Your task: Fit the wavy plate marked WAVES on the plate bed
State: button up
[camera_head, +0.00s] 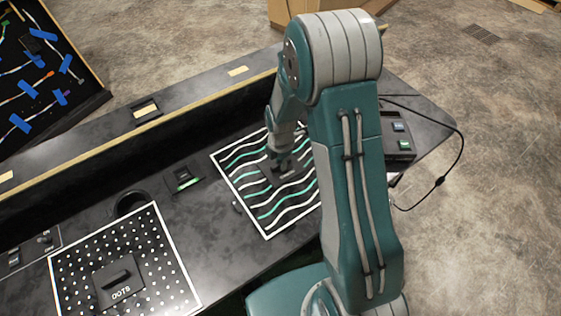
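The wavy plate (247,203) is black with a white border and white and green wavy lines. It lies at the middle of the dark console, with its right part hidden behind my arm. My gripper (281,166) points down at the dark block (291,174) at the plate's middle. The fingers are small and dark there, so I cannot tell whether they grip the block. No WAVES lettering is legible. I cannot make out a separate plate bed, or whether the wavy plate sits in one.
A dotted plate marked DOTS (172,284) with a black handle lies at the front left. A round dark opening (131,203) and a small green-lit box (184,179) lie between the plates. A raised ledge (200,102) runs behind. A button box (397,136) stands right of my arm.

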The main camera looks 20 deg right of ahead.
jog(key=o, duration=0.4)
jog(key=shift+o, duration=0.2)
notch_tip(320, 180, up, 12)
dwell(0.6)
jog(key=s+r+m+t, duration=0.3)
jog(key=s+r+m, duration=0.6)
jog(key=r, duration=0.4)
jog(key=s+r+m+t, duration=0.2)
jog(key=s+r+m, duration=0.4)
jog(key=s+m, duration=0.6)
jog(key=shift+m+t, duration=0.3)
